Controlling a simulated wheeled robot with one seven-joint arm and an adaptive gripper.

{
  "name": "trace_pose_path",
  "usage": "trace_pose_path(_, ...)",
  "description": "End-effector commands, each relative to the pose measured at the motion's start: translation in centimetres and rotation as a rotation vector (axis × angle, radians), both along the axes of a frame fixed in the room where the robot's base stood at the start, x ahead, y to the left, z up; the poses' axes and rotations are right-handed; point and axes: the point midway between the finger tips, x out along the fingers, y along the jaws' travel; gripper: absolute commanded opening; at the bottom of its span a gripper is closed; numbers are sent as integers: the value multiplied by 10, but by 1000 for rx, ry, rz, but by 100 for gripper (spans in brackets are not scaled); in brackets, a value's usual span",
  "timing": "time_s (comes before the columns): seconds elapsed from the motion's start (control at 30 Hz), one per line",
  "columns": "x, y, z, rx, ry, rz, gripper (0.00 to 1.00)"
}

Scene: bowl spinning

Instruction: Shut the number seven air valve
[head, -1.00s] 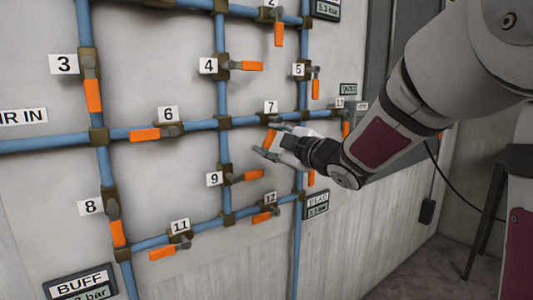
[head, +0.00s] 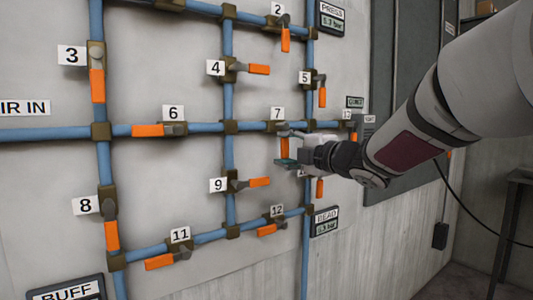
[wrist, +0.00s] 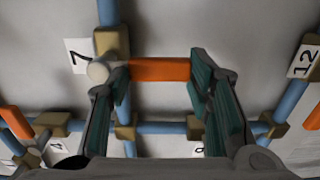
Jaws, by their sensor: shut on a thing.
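The number seven valve, under its "7" label (head: 277,113), sits on the horizontal blue pipe. Its orange handle (head: 284,149) hangs straight down, across the pipe. My gripper (head: 288,147) reaches it from the right and is shut on this handle. In the wrist view the handle (wrist: 160,69) lies lengthwise between the two fingers, one by the grey pivot and one at the handle's free end. The "7" label (wrist: 78,56) is beside the valve body (wrist: 112,45).
Valve five's handle (head: 323,97) is just above my gripper, and valve nine's handle (head: 259,182) is below left. Another orange handle (head: 320,188) hangs below my wrist. The "BEAD" gauge (head: 326,221) is lower right. A dark cable hangs on the right wall.

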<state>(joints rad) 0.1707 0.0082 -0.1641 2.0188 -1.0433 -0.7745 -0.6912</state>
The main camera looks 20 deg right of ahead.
Motion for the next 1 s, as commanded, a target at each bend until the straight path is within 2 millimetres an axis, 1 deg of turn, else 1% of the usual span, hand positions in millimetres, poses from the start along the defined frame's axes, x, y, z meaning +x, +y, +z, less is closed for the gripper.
trace_pose_path(0.37, 0, 0, -1, -10, 0, 1, 0)
trace_pose_path(0.4, 0, 0, -1, -10, 0, 1, 55)
trace_pose_path(0.43, 0, 0, -1, -10, -1, 1, 62)
trace_pose_path(0.47, 0, 0, -1, -9, -1, 1, 67)
trace_pose_path(0.83, -3, -1, 0, -6, -1, 0, 67)
trace_pose_path(0.93, -12, -5, 1, -7, -2, -1, 67)
trace_pose_path(1.0, -23, -9, 0, -7, -2, -2, 67)
